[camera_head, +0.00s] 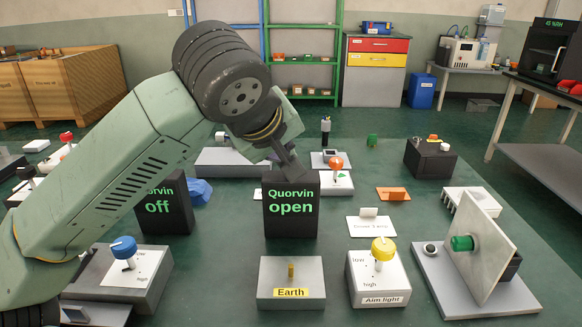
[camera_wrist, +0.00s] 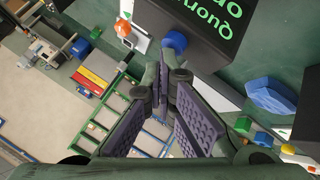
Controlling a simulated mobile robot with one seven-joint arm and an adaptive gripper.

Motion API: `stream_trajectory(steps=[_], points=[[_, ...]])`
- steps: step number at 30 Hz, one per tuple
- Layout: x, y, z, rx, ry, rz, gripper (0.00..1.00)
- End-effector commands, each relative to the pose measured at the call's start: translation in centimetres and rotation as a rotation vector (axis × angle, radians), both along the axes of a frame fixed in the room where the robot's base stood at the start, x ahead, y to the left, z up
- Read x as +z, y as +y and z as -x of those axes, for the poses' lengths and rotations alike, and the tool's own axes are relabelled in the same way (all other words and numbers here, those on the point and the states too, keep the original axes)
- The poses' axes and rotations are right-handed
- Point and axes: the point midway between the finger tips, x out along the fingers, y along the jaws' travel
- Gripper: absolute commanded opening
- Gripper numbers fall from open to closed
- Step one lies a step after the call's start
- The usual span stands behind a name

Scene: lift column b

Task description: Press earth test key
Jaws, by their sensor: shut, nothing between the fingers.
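The earth test key is a small brass-coloured upright piece (camera_head: 291,271) on a grey box (camera_head: 291,291) with a yellow "Earth" label, at the front middle in the head view. My gripper (camera_head: 293,163) is shut and empty. It is beyond the Earth box, at the top of the black display reading "Quorvin open" (camera_head: 291,222), and its tips are partly hidden there. In the wrist view my gripper's dark ribbed fingers (camera_wrist: 167,82) show close up, with the display (camera_wrist: 215,30) beyond them. The Earth box is not visible in the wrist view.
A yellow knob on a box labelled "Aim.lamp" (camera_head: 379,297) stands right of the Earth box. A blue knob (camera_head: 123,246) is on a box at left. A tilted panel with a green knob (camera_head: 462,243) stands at right. Bare green bench lies between the boxes.

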Motion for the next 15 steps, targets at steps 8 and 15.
stream_trajectory(steps=[8,15], points=[[1.6,0.0,0.0,0.002,-0.001,-0.001,0.0],[1.6,0.0,0.0,0.001,-0.001,0.0,0.0]])
